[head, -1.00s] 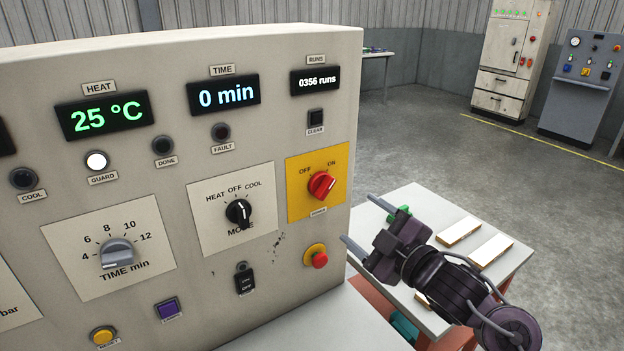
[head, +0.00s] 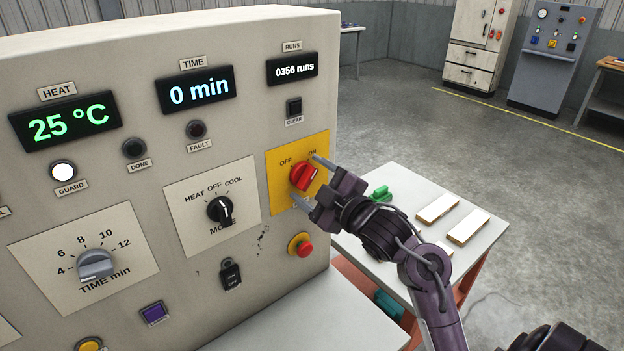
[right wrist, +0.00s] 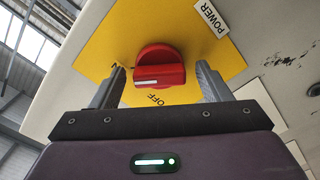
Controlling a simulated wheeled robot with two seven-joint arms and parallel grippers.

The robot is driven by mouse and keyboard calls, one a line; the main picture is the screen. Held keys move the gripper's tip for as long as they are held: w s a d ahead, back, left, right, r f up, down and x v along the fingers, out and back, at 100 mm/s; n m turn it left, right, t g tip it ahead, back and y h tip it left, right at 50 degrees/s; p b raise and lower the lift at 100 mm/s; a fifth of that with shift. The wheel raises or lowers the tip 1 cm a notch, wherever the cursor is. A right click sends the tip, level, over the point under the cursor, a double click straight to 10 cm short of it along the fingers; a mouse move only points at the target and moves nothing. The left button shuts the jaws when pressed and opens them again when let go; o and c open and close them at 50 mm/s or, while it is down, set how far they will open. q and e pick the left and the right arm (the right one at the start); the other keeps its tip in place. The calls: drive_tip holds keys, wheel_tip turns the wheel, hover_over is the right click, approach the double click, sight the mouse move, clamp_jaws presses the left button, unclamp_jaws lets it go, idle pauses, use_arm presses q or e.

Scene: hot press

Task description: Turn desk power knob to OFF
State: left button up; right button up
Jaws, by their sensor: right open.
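The red power knob (head: 304,176) sits on a yellow plate (head: 282,194) marked OFF and ON on the press panel. Its white pointer line is turned toward the ON mark. My right gripper (head: 309,181) is open at the knob, one finger above it and one below it in the head view. In the right wrist view the knob (right wrist: 160,68) shows between the two open fingers (right wrist: 160,88), with a gap on each side. My left gripper is not in view.
A red emergency button (head: 303,247) is below the yellow plate, and the mode knob (head: 220,209) is to its left. A white table (head: 400,190) with light bars (head: 437,208) and a green object (head: 380,194) stands behind my right arm.

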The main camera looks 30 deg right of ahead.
drive_tip(key=c, duration=1)
drive_tip(key=n+b, duration=0.3)
drive_tip(key=shift+f+n, duration=0.2)
drive_tip(key=shift+n, duration=0.1)
drive_tip(key=n+b, duration=0.9)
drive_tip(key=shift+f, duration=0.1)
use_arm(q)
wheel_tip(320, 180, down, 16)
drive_tip(key=b, duration=0.3)
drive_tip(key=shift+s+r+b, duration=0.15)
drive_tip(key=shift+b, duration=0.2)
use_arm(e)
drive_tip(key=shift+r+n, duration=0.2)
drive_tip(key=shift+n, duration=1.6)
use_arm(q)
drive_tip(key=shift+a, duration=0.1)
use_arm(e)
drive_tip(key=o, duration=1)
drive_tip(key=shift+r, duration=0.1)
